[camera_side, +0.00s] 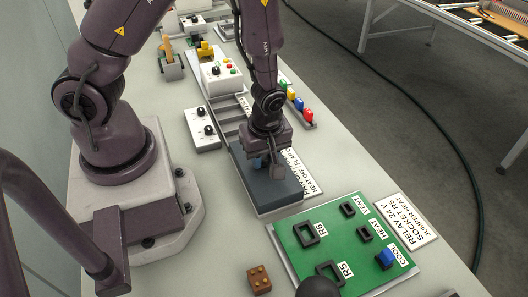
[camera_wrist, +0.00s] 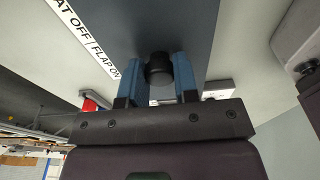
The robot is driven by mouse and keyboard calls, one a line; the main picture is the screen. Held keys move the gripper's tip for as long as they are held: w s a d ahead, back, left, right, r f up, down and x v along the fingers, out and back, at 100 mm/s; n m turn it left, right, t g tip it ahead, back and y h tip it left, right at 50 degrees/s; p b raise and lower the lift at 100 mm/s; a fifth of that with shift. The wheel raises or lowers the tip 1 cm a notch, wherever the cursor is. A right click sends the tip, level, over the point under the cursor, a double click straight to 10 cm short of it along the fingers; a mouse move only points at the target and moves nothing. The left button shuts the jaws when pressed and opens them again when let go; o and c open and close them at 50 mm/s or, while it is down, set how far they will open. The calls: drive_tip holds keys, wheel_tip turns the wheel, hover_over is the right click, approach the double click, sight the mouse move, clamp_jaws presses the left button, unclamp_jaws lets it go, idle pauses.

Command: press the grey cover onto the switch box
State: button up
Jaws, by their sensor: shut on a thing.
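The grey cover (camera_side: 272,190) is a dark slate-grey block at the middle of the bench, over a labelled white plate. My gripper (camera_side: 266,160) is directly above it, pointing down. In the wrist view, the blue fingers of my gripper (camera_wrist: 160,80) are shut on a black knob (camera_wrist: 159,68) on the cover's grey face (camera_wrist: 165,25). No switch box shows under the cover; anything beneath it is hidden. I cannot tell whether the cover is seated or slightly raised.
A white box with a knob and coloured buttons (camera_side: 220,76) stands behind. Coloured blocks (camera_side: 298,103) line the right edge. A small brown block (camera_side: 259,280) lies in front.

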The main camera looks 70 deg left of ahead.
sight(267, 170)
drive_tip(key=shift+f, duration=0.1)
drive_tip(key=o, duration=1.1)
drive_tip(key=r, duration=0.4)
drive_tip(key=d+r, duration=0.1)
drive_tip(key=r, duration=0.8)
drive_tip(key=shift+d, duration=0.3)
